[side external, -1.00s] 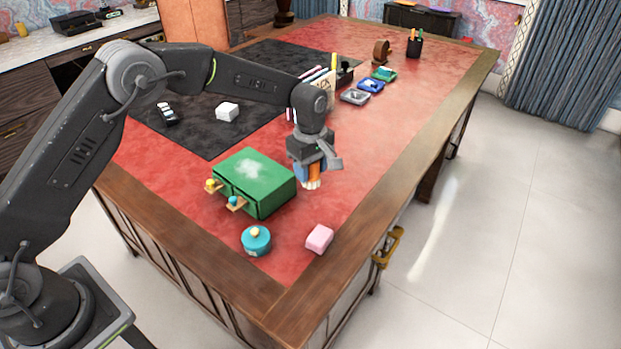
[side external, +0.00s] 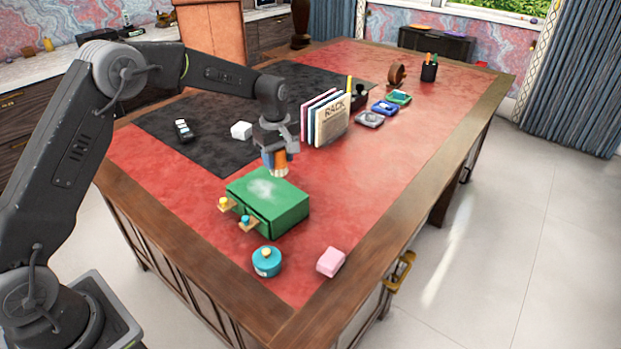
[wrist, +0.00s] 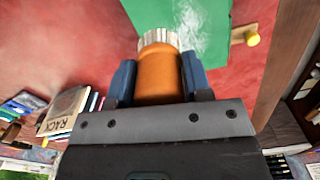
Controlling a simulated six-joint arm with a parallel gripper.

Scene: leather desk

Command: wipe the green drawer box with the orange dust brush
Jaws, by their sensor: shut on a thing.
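The green drawer box (side external: 283,213) stands on the red leather near the desk's front corner, with a pale dusty patch on its top. Two small drawers on its left side stand out, with a yellow and a teal knob. My gripper (side external: 275,158) is shut on the orange dust brush (side external: 281,167), which points down at the box's back edge. In the wrist view the orange handle (wrist: 159,75) sits between the blue fingers, and its pale bristles (wrist: 158,38) overlap the near edge of the green top (wrist: 165,12). I cannot tell whether the bristles touch it.
A teal round pot (side external: 267,262) and a pink block (side external: 330,262) lie in front of the box. A rack of books (side external: 328,120) stands behind it to the right. A white cube (side external: 241,130) and a dark toy car (side external: 183,131) lie on the black mat.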

